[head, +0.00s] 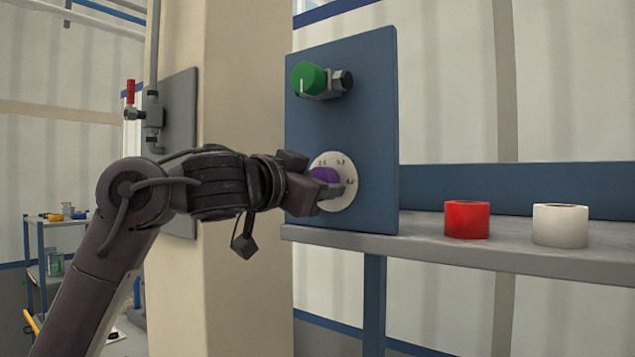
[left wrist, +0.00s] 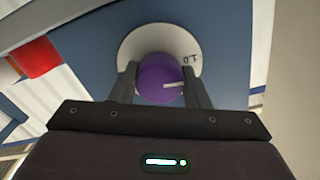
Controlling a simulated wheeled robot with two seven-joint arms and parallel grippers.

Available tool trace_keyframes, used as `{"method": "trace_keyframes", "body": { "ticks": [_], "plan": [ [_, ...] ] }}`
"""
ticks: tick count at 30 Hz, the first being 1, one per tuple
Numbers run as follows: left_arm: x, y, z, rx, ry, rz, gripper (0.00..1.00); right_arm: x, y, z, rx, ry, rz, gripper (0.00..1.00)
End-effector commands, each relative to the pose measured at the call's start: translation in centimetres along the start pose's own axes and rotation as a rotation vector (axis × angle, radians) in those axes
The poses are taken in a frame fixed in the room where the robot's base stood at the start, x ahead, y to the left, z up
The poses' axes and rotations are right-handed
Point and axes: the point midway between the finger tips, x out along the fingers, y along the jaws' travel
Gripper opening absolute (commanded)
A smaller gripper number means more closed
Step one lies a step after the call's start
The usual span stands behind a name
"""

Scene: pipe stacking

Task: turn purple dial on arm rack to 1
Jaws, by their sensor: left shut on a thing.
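The purple dial (head: 324,175) sits at the centre of a round white scale plate (head: 341,199) on the blue panel (head: 370,130). My left gripper (head: 329,189) is at the dial and partly covers it in the head view. In the left wrist view the purple dial (left wrist: 158,78) is between the two fingers of my left gripper (left wrist: 160,88), which are shut on it. A white pointer line on the dial points right in that view. A "1.0" mark shows on the scale plate (left wrist: 150,38) at its right side. My right gripper is not in view.
A green knob (head: 309,78) with a metal fitting is above the dial on the same panel. A red roll (head: 466,219) and a white roll (head: 560,225) stand on the grey shelf (head: 520,257) to the right. A beige column (head: 250,70) stands behind my left arm.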

Motion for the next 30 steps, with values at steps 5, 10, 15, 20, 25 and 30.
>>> {"method": "trace_keyframes", "body": {
  "ticks": [5,10,15,20,25,30],
  "plan": [
    [0.08,0.13,0.17,-0.085,-0.004,0.003,0.19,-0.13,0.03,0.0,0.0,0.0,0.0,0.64],
    [0.08,0.16,0.14,-0.131,-0.003,0.003,0.19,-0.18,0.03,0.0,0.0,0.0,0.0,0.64],
    [0.06,0.13,0.12,-0.151,-0.003,0.002,0.19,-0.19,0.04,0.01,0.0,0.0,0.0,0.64],
    [0.06,0.11,0.12,-0.155,-0.002,0.002,0.19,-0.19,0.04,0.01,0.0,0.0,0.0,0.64],
    [0.06,0.1,0.12,-0.155,-0.002,0.002,0.19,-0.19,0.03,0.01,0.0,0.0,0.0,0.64],
    [0.05,0.08,0.1,-0.154,-0.002,0.001,0.59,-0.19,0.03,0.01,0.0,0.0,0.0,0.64]
  ]
}}
